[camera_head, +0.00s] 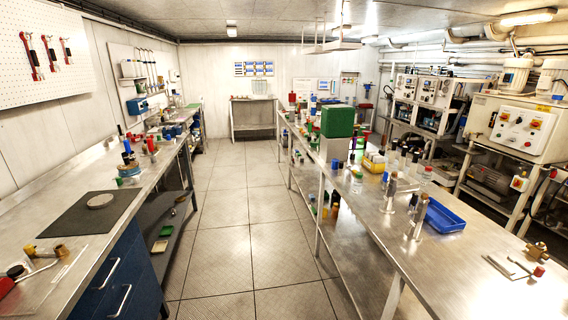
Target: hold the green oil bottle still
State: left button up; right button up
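I cannot make out the green oil bottle for certain among the small items. A small green object (129,170) sits on the left bench beside dark and red-topped items, too small to identify. Another small green item (357,174) stands on the right bench near several dark bottles (403,158). Neither of my grippers shows in the head view, so I cannot see them relative to any bottle.
The right bench (385,240) holds a green box (337,121), a blue tray (444,216) and a brass fitting (537,251). The tiled aisle (225,215) between them is clear.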

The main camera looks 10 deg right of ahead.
aim_at(360, 141)
jog(key=i+u, duration=0.15)
jog(key=i, duration=4.7)
jog(key=i+z, duration=0.2)
jog(key=i, duration=0.65)
jog(key=i+z, duration=0.3)
jog(key=i+j+z, duration=0.1)
jog(key=i+z, duration=0.15)
jog(key=i, duration=0.15)
